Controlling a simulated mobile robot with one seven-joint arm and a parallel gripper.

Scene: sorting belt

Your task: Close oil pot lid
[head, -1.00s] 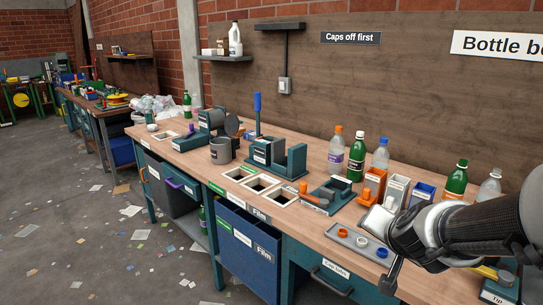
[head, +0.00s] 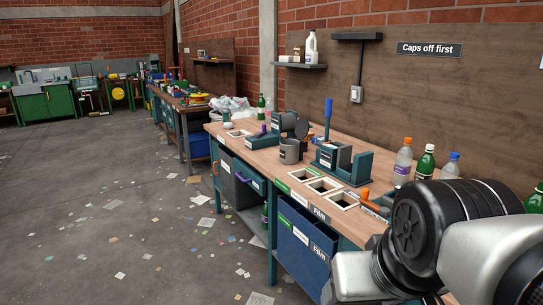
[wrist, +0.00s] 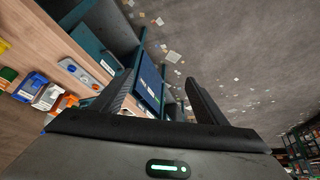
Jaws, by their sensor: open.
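A grey cylindrical pot (head: 290,151), which looks like the oil pot, stands on the workbench in the head view. A dark round lid (head: 302,128) stands raised at its upper right, tilted up and off the pot's mouth. My gripper (wrist: 165,68) shows in the wrist view, its two dark fingers spread with nothing between them. It points down past the bench's front edge toward the floor, far from the pot. In the head view my arm fills the lower right, and the gripper itself is out of frame. The pot is not in the wrist view.
The workbench (head: 262,158) holds a teal device with a blue handle (head: 328,112), framed openings (head: 323,186) and several bottles (head: 403,160). A blue film bin (head: 305,240) hangs below its front. Open floor with paper scraps lies to the left.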

